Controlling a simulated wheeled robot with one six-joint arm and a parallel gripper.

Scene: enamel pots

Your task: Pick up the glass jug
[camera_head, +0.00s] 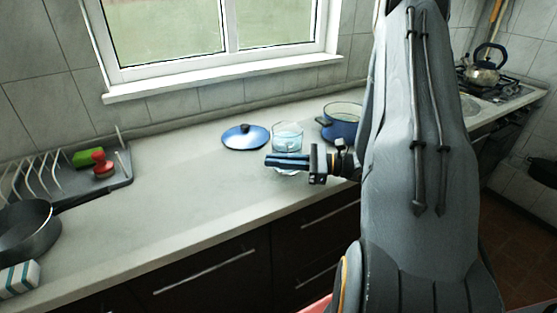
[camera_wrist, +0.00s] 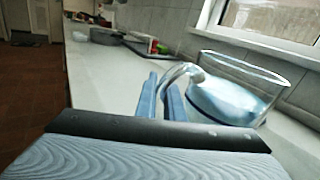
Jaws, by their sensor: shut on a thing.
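The glass jug (camera_head: 288,137) is clear and stands on the counter, between a blue lid and a blue pot. In the wrist view the jug (camera_wrist: 262,75) fills the right side, and its handle points left toward my fingers. My gripper (camera_head: 268,160) reaches in from the right, in front of the jug. In the wrist view my gripper (camera_wrist: 160,95) has its two blue fingers close together at the jug's handle, shut on it. The jug looks upright. The exact contact on the handle is partly hidden by the fingers. I cannot tell whether the jug's base touches the counter.
The blue lid (camera_head: 245,137) lies left of the jug, and the blue pot (camera_head: 342,121) stands close on its right. A dish rack (camera_head: 72,178), a dark pan (camera_head: 27,232) and a striped sponge (camera_head: 18,279) are at the left. The counter's middle (camera_head: 180,190) is clear.

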